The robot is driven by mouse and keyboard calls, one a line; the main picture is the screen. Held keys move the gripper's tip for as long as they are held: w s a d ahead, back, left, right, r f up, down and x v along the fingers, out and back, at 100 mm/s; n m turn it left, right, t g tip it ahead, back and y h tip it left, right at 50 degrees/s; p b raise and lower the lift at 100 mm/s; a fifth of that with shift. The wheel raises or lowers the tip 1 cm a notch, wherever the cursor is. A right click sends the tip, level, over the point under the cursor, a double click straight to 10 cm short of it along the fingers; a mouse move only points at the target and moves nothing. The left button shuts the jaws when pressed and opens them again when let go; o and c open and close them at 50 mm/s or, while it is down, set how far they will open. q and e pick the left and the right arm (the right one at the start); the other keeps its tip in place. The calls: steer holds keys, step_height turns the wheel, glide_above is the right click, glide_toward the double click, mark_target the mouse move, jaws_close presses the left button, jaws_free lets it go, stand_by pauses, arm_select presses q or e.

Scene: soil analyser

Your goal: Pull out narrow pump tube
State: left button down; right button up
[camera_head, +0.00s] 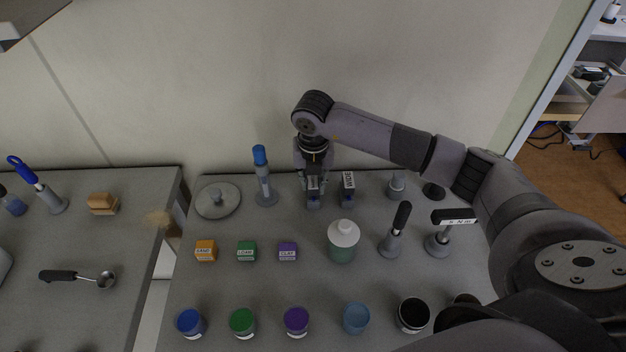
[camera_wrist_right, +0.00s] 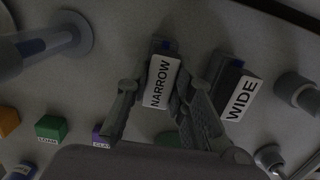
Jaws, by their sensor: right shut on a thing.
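The narrow pump tube (camera_wrist_right: 161,83) shows in the right wrist view with a white label reading NARROW. My right gripper (camera_wrist_right: 152,112) points down and is shut on the narrow tube, a finger on each side. The wide tube (camera_head: 348,185), labelled WIDE, stands just to the right; it also shows in the right wrist view (camera_wrist_right: 238,97). Whether the narrow tube's lower end is still seated is hard to tell. My left gripper is not in view.
A white-capped bottle (camera_head: 342,241) stands in front. Orange, green (camera_head: 246,251) and purple cubes sit in the middle row, with several jars along the front. Black-handled tools (camera_head: 397,229) stand to the right. A wall is close behind.

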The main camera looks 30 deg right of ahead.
mark_target(313, 180)
jaws_close()
steer(key=shift+o, duration=0.6)
jaws_free()
jaws_close()
steer(key=shift+r+p, duration=0.4)
steer(key=shift+r, duration=0.3)
steer(key=shift+r+p, duration=1.75)
steer(key=shift+r, duration=1)
